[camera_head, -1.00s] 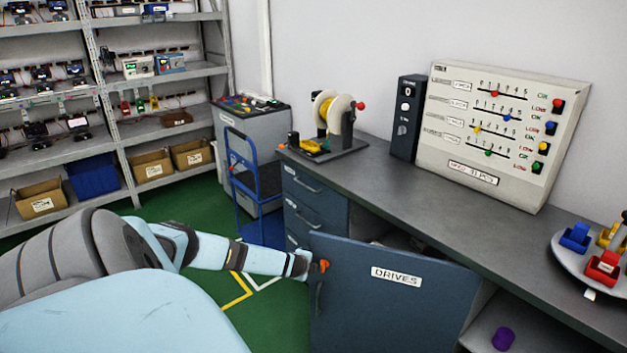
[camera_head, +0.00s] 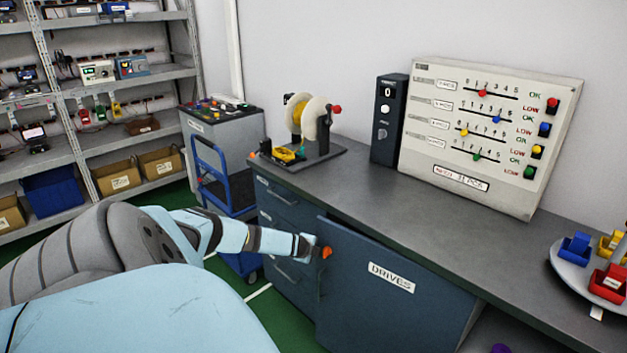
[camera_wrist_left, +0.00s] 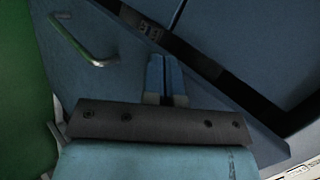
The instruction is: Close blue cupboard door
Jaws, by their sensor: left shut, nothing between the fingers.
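The blue cupboard door (camera_head: 390,295), labelled DRIVES, is on the front of the grey-topped bench and stands slightly ajar, with a dark gap along its top edge. My left gripper (camera_head: 322,252) is at the door's upper left edge, by an orange piece. In the left wrist view the gripper (camera_wrist_left: 167,75) is shut and empty, its fingers together in front of the blue door (camera_wrist_left: 120,50). A metal handle (camera_wrist_left: 85,45) shows at the upper left there. I cannot tell whether the fingertips touch the door. My right gripper is not in view.
Blue drawers (camera_head: 285,215) are left of the door. The bench top (camera_head: 370,195) carries a spool stand (camera_head: 310,130), a slider panel (camera_head: 490,130) and a round tray (camera_head: 575,275) at the right. A blue trolley (camera_head: 225,190) stands behind my arm. Green floor (camera_head: 285,325) shows below.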

